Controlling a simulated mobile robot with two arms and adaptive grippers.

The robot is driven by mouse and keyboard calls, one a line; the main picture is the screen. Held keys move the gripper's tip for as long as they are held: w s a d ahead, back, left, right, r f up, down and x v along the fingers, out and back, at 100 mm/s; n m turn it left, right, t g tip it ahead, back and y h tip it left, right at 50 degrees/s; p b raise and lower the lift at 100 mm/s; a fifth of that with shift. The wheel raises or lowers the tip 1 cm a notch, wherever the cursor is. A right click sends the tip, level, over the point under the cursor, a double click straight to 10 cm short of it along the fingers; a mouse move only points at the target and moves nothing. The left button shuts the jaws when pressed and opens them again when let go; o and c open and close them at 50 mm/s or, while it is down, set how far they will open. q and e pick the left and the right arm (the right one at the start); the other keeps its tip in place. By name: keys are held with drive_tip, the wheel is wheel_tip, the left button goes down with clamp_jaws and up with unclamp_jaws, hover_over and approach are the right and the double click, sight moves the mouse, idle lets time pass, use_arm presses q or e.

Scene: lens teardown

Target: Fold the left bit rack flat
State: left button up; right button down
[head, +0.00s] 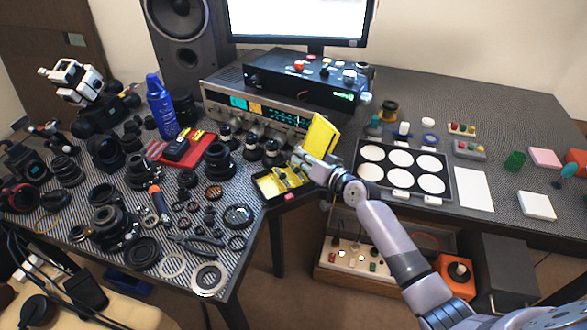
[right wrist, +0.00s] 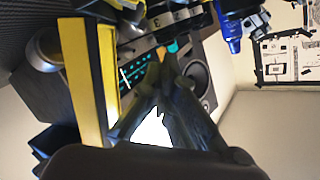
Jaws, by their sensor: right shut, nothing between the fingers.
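A small black and yellow bit case (head: 262,198) lies open at the front edge of the table. A yellow panel (head: 320,137) stands steeply up at its back right; I cannot tell whether it is a lid or a rack. Yellow rack parts (head: 281,181) show inside the case, partly hidden by my gripper. My right gripper (head: 298,158) is shut and empty just above the case, left of the panel. In the right wrist view its fingertips (right wrist: 165,62) are together, and the yellow panel (right wrist: 88,85) is beside them. My left gripper is not in view.
A silver receiver (head: 240,104) stands behind the case. Lens parts and tools crowd the table to the left, with a red tray (head: 200,148) nearby. A black tray with white discs (head: 447,186) lies to the right. A blue bottle (head: 160,107) stands back left.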

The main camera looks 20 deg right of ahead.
sight(286, 183)
drive_tip(key=shift+a+f, duration=0.6)
drive_tip(key=shift+f, duration=0.25)
drive_tip(key=shift+a+f, duration=0.6)
drive_tip(key=shift+f, duration=0.25)
drive_tip(key=shift+a+n+p, duration=0.15)
drive_tip(key=shift+n+p, duration=0.15)
drive_tip(key=shift+s+a+r+n+h+p, duration=0.1)
drive_tip(key=shift+s+a+n+h+p, duration=0.05)
drive_tip(key=shift+a+n+h+p, duration=0.55)
drive_tip(key=shift+a+n+p, duration=0.1)
drive_tip(key=shift+n+p, duration=0.4)
drive_tip(key=shift+p, duration=0.4)
drive_tip(key=shift+s+a+n, duration=0.1)
drive_tip(key=shift+a+n, duration=0.1)
drive_tip(key=shift+n, duration=0.1)
drive_tip(key=shift+a+f+p, duration=0.3)
drive_tip(key=shift+a+p, duration=0.05)
drive_tip(key=shift+s+a+f, duration=0.1)
drive_tip(key=shift+a, duration=0.1)
